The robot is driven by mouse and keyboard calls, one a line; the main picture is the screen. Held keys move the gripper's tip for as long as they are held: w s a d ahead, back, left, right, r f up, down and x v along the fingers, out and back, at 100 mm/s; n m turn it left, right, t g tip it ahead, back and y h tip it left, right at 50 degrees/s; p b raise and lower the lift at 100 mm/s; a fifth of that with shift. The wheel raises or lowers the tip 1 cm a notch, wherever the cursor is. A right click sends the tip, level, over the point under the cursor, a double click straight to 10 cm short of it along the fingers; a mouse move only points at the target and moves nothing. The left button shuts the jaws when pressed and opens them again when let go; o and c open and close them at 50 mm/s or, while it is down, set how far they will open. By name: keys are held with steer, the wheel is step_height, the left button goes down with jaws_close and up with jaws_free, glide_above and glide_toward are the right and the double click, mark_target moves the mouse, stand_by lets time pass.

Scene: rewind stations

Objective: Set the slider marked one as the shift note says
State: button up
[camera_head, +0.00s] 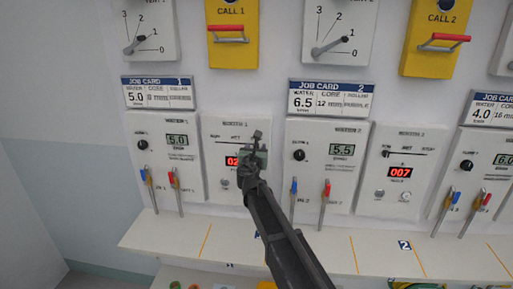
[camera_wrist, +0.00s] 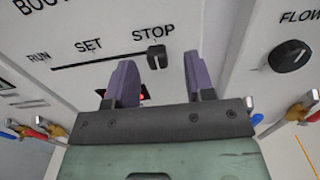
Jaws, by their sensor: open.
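The slider panel marked 1 (camera_head: 214,165) has a horizontal track labelled RUN, SET and STOP. In the wrist view its black slider knob (camera_wrist: 157,57) stands at the right end, under STOP. My gripper (camera_wrist: 160,75) is open, with one purple finger to each side below the knob; I cannot tell whether either touches it. In the head view my gripper (camera_head: 254,140) covers the right part of this panel and hides the knob. The panel's red display (camera_head: 231,161) is partly hidden. I see no readable shift note.
Job card 1 (camera_head: 158,92) hangs at the upper left. A water panel (camera_head: 165,130) with blue and red levers is left of the slider panel, another (camera_head: 325,135) right of it. A second slider panel (camera_head: 372,190) is further right. A white shelf (camera_head: 180,230) runs below.

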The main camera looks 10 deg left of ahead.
steer(key=s+d, duration=0.1)
steer(key=s, duration=0.7)
steer(key=shift+s, duration=0.1)
steer(key=s+d+f+n+g+b, duration=0.1)
steer(key=s+d+f+n+g, duration=0.5)
steer(key=s+d+n, duration=0.3)
steer(key=s+d+f+n+g+h+b, duration=0.1)
steer(key=s+d+f+n+g, duration=0.5)
steer(key=d+n, duration=0.8)
steer(key=s+d+f+n+g+h+b, duration=0.1)
steer(key=s+d+f+n+g+b, duration=0.1)
steer(key=s+d+f+n+g, duration=0.3)
steer(key=s+d+f+n, duration=0.4)
steer(key=s+d+n, duration=0.2)
steer(key=d, duration=0.4)
steer(key=shift+s+d+n+g, duration=0.3)
steer(key=shift+s+g, duration=0.1)
steer(key=shift+s, duration=0.35)
